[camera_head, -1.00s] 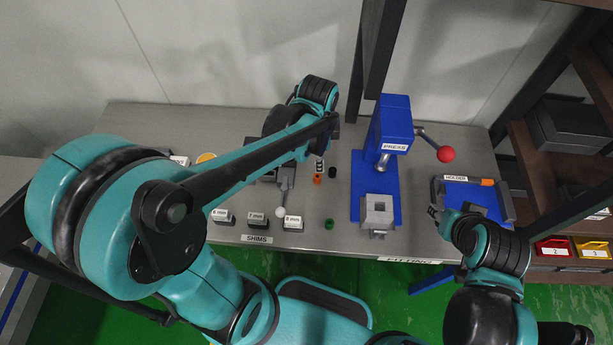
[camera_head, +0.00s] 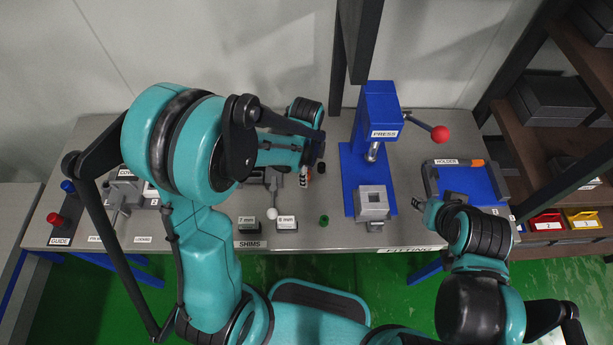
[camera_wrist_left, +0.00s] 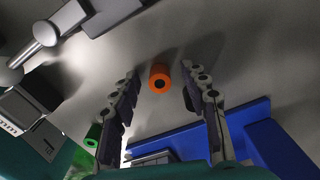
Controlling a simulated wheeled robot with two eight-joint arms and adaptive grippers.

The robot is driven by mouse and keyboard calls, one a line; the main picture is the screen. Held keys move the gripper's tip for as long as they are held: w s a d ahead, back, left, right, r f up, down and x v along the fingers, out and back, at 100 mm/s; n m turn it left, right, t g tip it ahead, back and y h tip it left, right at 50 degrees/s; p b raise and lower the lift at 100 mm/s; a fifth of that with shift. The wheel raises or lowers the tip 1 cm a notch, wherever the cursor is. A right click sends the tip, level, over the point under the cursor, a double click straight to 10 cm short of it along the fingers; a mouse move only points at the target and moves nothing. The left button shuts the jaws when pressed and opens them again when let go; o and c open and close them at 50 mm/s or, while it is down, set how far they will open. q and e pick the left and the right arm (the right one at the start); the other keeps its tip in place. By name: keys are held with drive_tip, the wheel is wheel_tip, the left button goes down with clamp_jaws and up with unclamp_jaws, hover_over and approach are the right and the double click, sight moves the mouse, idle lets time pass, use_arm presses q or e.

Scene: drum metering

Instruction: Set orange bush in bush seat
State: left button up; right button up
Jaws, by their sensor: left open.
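The orange bush (camera_wrist_left: 159,78), a short cylinder with a dark hole, stands on the grey bench in the left wrist view. My left gripper (camera_wrist_left: 158,88) is open, with one finger on each side of the bush and visible gaps between. In the head view my left gripper (camera_head: 305,176) is low over the bench left of the press, and my arm mostly hides the orange bush. A grey block with a square opening (camera_head: 372,203) sits on the blue press base; I cannot tell if it is the bush seat. My right gripper (camera_head: 420,205) is beside the holder, its opening unclear.
A green bush (camera_head: 324,220) and a black bush (camera_head: 321,168) stand near the left gripper. The blue press (camera_head: 378,115) rises to the right, with a red-knobbed lever (camera_head: 440,133). Shim blocks (camera_head: 286,223) line the front. The blue holder (camera_head: 465,183) is at the right.

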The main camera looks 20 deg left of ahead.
use_arm(q)
clamp_jaws()
